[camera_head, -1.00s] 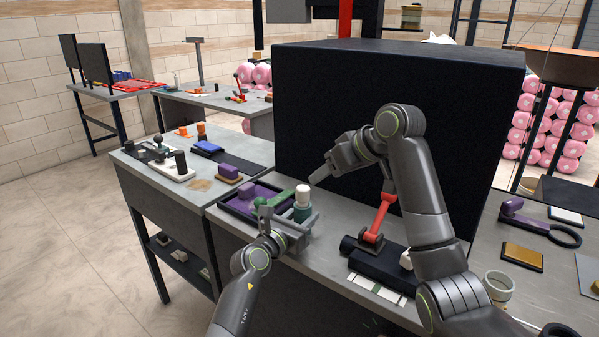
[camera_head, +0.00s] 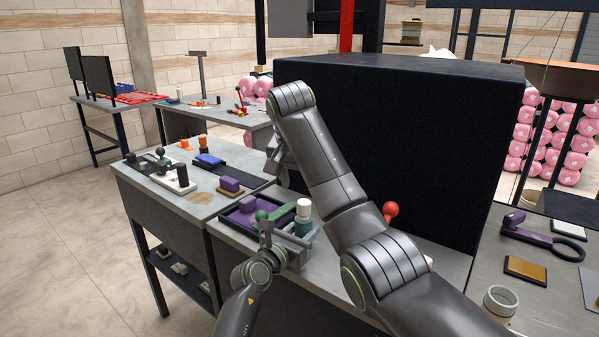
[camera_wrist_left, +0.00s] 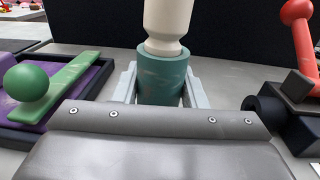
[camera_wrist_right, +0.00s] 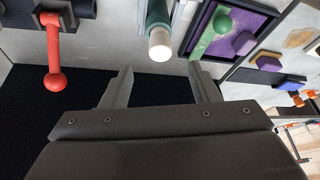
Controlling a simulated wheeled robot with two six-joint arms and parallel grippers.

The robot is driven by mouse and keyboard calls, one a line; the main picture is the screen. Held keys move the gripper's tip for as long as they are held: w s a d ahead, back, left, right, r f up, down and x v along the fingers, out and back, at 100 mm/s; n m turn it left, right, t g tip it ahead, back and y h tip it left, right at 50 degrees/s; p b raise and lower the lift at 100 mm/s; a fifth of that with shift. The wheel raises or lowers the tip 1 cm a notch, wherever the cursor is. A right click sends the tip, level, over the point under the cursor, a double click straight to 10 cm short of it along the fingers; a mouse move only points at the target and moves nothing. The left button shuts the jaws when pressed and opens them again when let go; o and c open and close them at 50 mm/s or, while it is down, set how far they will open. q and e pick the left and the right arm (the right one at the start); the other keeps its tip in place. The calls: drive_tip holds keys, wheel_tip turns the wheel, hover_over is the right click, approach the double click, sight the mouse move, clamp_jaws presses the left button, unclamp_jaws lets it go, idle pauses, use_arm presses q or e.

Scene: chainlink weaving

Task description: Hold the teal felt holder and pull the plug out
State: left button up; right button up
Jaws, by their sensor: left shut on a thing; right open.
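The teal felt holder (camera_head: 302,227) stands upright on the grey bench, with the white plug (camera_head: 304,208) seated in its top. In the left wrist view the holder (camera_wrist_left: 163,78) is between the fingers of my left gripper (camera_wrist_left: 163,92), which is shut on it; the cream plug (camera_wrist_left: 167,25) rises above. My right gripper (camera_wrist_right: 160,88) is open and empty. In the right wrist view the plug (camera_wrist_right: 160,44) and holder (camera_wrist_right: 157,12) lie beyond the fingertips, apart from them. In the head view my right arm mostly hides its gripper.
A purple tray (camera_head: 235,222) with a green ball-ended lever (camera_head: 275,212) stands left of the holder. A red ball-ended lever (camera_wrist_right: 54,60) is on the other side. A large black box (camera_head: 430,130) stands behind. A cup (camera_head: 500,302) and purple-handled tool (camera_head: 540,235) are at right.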

sight(304, 202)
drive_tip(key=x, duration=0.9)
drive_tip(key=c, duration=1)
drive_tip(key=shift+c, duration=0.2)
